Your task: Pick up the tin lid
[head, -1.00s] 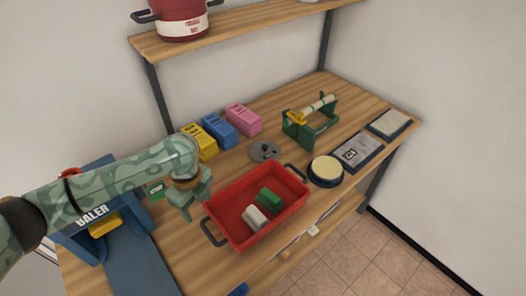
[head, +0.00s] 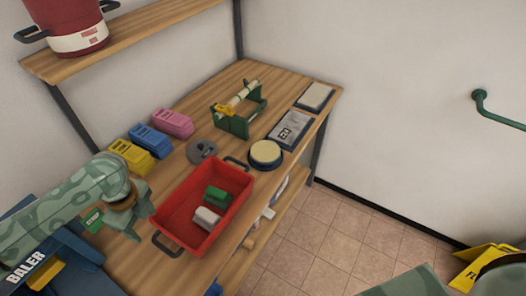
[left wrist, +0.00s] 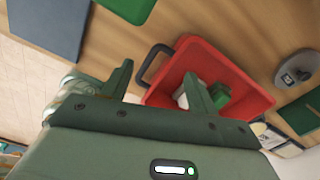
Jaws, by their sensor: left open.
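A grey round disc with a raised middle, which looks like the tin lid (head: 202,151), lies flat on the wooden bench behind the red tray. It also shows at the right of the left wrist view (left wrist: 298,68). My left gripper (head: 137,222) is open and empty, left of the red tray and well apart from the disc. In the left wrist view its two fingers (left wrist: 158,75) stand apart, with the tray beyond them. My right gripper is not in view.
The red tray (head: 242,197) holds a green block (head: 216,194) and a white block (head: 206,218). Yellow (head: 131,157), blue (head: 151,140) and pink (head: 173,122) blocks stand behind. A cream-topped round pad (head: 265,153) and green stand (head: 238,115) are right of the disc.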

